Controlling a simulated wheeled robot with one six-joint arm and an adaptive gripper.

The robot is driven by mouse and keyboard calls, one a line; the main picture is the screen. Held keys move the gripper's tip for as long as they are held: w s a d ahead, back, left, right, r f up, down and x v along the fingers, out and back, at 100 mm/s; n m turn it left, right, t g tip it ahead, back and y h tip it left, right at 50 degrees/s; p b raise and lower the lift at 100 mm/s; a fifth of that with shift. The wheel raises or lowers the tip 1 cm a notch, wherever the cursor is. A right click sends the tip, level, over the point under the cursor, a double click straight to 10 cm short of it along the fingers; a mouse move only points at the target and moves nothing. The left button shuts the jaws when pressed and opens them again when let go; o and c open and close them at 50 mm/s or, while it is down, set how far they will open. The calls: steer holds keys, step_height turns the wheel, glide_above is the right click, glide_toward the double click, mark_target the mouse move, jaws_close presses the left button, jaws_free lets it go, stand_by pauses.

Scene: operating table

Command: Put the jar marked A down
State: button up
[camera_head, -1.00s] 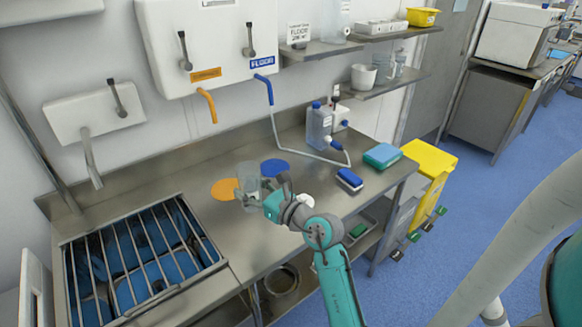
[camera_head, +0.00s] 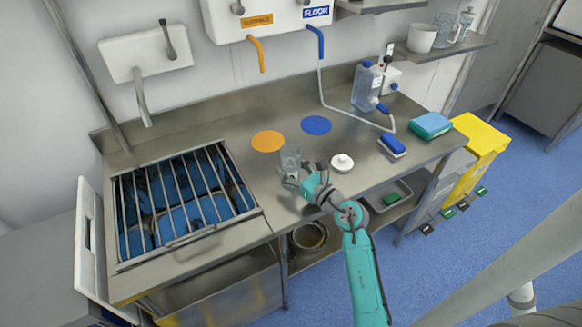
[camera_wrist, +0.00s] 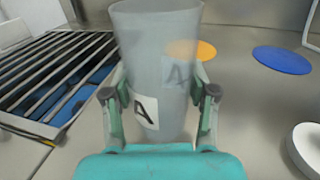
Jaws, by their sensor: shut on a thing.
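The jar marked A (camera_wrist: 155,75) is a clear, greyish open-topped vessel with a white label bearing a black A. It stands upright between the fingers of my gripper (camera_wrist: 160,105), which is shut on it. In the head view the jar (camera_head: 290,158) is over the steel worktop (camera_head: 235,150), in front of the orange disc (camera_head: 268,141). My gripper (camera_head: 292,178) comes to it from the front right. I cannot tell whether the jar's base touches the worktop; my gripper hides its lower part in the head view.
A blue disc (camera_head: 316,125) lies right of the orange one. A barred sink (camera_head: 185,205) is at left.

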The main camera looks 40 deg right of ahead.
steer(key=shift+f, duration=0.15)
steer(key=o, duration=1.2)
steer(key=s, duration=1.2)
steer(key=shift+a+r, duration=0.2)
steer(key=shift+a, duration=0.05)
